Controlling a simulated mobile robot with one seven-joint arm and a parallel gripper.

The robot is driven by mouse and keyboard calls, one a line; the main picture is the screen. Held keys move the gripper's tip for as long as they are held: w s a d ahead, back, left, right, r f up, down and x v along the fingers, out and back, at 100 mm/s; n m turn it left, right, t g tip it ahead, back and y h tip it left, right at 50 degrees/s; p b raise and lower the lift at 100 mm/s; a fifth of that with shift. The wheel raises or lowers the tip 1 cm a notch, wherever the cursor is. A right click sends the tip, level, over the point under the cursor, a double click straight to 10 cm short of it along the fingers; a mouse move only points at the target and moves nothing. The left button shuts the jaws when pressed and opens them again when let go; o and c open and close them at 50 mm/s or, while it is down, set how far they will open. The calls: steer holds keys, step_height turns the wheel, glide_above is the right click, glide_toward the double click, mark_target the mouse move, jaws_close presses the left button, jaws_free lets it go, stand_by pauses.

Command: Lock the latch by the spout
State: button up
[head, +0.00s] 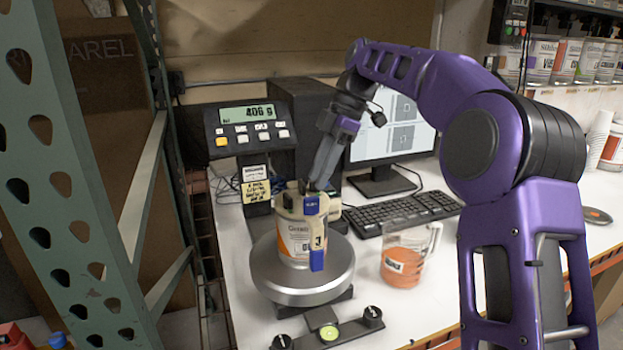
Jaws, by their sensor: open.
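A can (291,241) with a white and orange label stands upright on the round metal scale pan (300,287). A beige lid piece with blue parts (316,207) sits over the can's top and hangs down its right front side, with a blue block (317,260) at its lower end. I cannot tell which blue part is the latch or where the spout opens. My gripper (312,186) comes down from above to the can's top, near the blue parts. Its fingertips are small and partly hidden, and contact is unclear. The jaws are open.
The scale display (248,128) stands behind the can. A clear measuring jug (408,255) with orange content is to the right, before a keyboard (402,212) and monitor (397,130). A green metal rack post (75,180) stands close at left.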

steer(key=shift+a+f, duration=0.1)
steer(key=shift+f, duration=0.25)
steer(key=shift+c, duration=0.3)
jaws_close()
